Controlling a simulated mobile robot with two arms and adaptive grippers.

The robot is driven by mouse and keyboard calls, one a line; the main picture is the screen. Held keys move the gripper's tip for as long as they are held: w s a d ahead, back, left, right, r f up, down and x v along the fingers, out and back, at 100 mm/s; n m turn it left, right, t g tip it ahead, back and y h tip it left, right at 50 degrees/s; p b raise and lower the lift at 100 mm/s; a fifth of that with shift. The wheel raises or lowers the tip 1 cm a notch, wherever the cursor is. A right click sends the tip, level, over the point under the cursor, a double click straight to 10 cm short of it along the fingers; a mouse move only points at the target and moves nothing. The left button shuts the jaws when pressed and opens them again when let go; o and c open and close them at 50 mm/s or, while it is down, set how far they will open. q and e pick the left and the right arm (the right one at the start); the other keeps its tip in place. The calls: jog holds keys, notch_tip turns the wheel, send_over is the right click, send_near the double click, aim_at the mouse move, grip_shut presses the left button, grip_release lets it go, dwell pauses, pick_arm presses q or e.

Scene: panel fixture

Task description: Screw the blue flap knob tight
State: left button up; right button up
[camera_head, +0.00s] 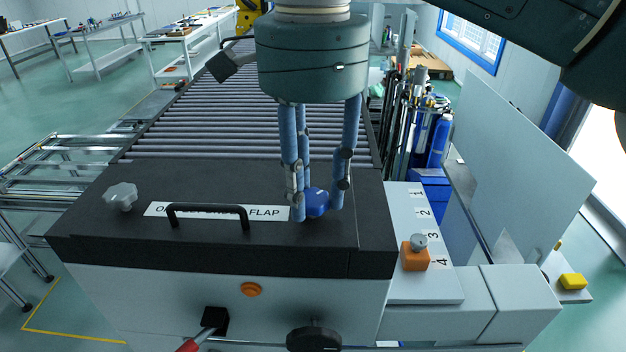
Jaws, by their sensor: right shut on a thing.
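The blue flap knob (316,202) sits on the right part of the black flap (95,225), close to the end of the flap's label. My right gripper (318,208) reaches down from above with its blue-grey fingers around the knob and is shut on it. The fingers hide part of the knob, so I cannot tell how tightly it is screwed in. My left gripper is not in view.
A black handle (208,208) and a grey star knob (121,196) stand on the flap. To the right is a numbered panel (398,205) with an orange block (415,259). A roller conveyor (215,125) runs behind. An upright grey plate (515,165) stands at right.

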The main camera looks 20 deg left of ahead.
jog(key=m, duration=0.6)
jog(key=shift+m, duration=0.3)
jog(key=m+b, duration=0.1)
jog(key=m, duration=0.2)
jog(key=shift+m, duration=0.3)
jog(key=m, duration=0.3)
jog(key=shift+m+b, duration=0.3)
jog(key=m, duration=0.3)
jog(key=shift+m+b, duration=0.3)
jog(key=shift+b, duration=0.05)
jog(key=m, duration=0.3)
jog(key=shift+r+m+b, duration=0.1)
jog(key=shift+m+b, duration=0.3)
jog(key=m+b, duration=0.1)
jog(key=m, duration=0.4)
jog(key=shift+m, duration=0.4)
jog(key=shift+o, duration=0.2)
jog(key=shift+m, duration=0.3)
jog(key=shift+c, duration=0.2)
